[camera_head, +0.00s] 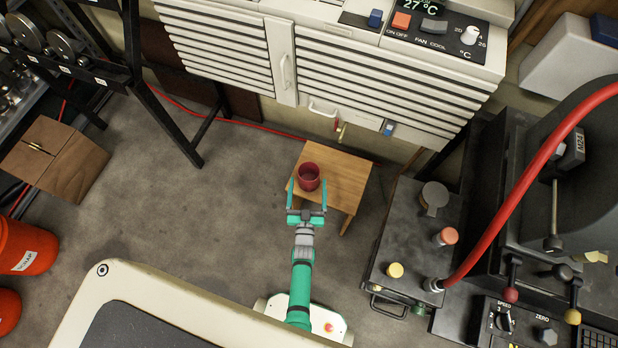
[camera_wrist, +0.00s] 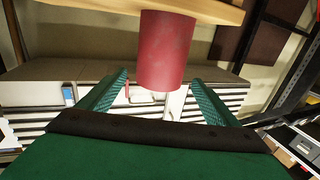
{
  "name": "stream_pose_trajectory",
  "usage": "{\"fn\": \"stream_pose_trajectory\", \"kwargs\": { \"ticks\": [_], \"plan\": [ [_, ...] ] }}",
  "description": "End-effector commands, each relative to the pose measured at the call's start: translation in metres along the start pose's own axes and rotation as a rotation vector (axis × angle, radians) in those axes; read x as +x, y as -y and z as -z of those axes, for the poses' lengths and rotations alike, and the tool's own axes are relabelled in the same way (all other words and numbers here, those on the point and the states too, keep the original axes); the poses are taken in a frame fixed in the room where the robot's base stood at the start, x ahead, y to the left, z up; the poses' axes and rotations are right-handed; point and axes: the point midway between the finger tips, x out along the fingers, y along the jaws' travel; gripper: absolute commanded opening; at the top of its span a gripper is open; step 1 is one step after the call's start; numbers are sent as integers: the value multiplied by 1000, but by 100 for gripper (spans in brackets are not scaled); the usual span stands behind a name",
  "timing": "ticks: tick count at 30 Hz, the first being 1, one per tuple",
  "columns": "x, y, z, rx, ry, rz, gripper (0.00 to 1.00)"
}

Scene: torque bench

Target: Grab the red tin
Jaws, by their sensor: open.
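The red tin (camera_head: 309,178) stands upright on a small wooden table (camera_head: 345,180), near its left side, and looks open at the top. My gripper (camera_head: 307,192) is open, with one teal finger on each side of the tin in the head view. In the wrist view the red tin (camera_wrist: 166,50) is ahead, between and beyond the fingertips of my gripper (camera_wrist: 162,82). A gap shows between the tin and each finger there. The wooden table edge (camera_wrist: 205,10) shows at the top of the wrist view.
A white louvred unit (camera_head: 375,70) stands behind the table. A dark box with knobs (camera_head: 410,240) and a red hose (camera_head: 530,180) are to the right. A cardboard box (camera_head: 65,165) and orange buckets (camera_head: 25,245) are at left. The floor left of the table is clear.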

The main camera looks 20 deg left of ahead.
Motion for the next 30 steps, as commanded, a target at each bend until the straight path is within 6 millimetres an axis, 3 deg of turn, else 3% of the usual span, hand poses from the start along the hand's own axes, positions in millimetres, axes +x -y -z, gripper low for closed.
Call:
{"fn": "stream_pose_trajectory", "kwargs": {
  "ticks": [9, 20, 27, 30],
  "plan": [
    [41, -1, 0, -1, -1, 0, 84],
    [49, -1, -1, -1, 0, 0, 84],
    [48, -1, -1, -1, 0, 0, 28],
    [48, -1, 0, -1, -1, 0, 28]
  ]
}}
